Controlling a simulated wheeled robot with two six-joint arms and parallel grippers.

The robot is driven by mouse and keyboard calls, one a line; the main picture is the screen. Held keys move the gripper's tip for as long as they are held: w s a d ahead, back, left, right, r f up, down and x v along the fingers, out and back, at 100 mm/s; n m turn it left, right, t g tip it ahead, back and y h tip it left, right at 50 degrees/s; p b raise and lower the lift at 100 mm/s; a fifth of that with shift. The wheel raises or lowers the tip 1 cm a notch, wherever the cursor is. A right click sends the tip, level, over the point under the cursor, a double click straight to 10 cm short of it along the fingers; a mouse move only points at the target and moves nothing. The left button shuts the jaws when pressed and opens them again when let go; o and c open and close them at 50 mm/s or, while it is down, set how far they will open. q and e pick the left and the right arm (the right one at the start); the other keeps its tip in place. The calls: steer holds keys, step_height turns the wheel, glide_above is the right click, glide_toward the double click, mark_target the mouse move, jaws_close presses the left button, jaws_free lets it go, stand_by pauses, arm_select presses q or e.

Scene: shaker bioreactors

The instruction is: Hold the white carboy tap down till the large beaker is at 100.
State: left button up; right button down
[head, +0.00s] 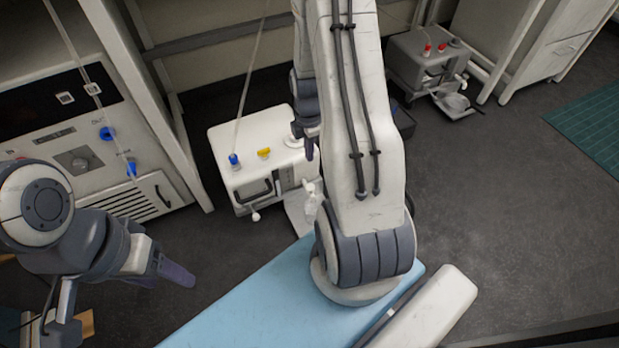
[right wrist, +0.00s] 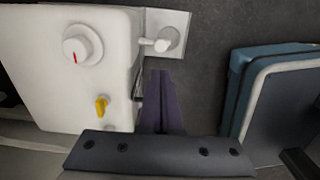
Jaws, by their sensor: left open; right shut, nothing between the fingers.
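A white carboy (head: 235,175) with blue and yellow fittings stands on the floor in the middle of the head view. A white tap (head: 309,186) sticks out of its right side; it also shows in the right wrist view (right wrist: 160,45). A clear beaker (head: 311,207) is below the tap, partly hidden by my arm; its level cannot be read. My right gripper (head: 309,148) is shut and empty above the carboy's tap side. In the right wrist view its fingers (right wrist: 163,100) point toward the tap, apart from it in the picture. My left gripper (head: 178,272) is open and empty at lower left.
A cabinet machine (head: 75,160) is at left. A light blue surface (head: 260,310) is in front. A blue-rimmed bin (right wrist: 240,75) shows in the right wrist view.

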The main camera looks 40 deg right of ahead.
mark_target(310, 187)
step_height(310, 187, down, 14)
steer(key=b, duration=0.9)
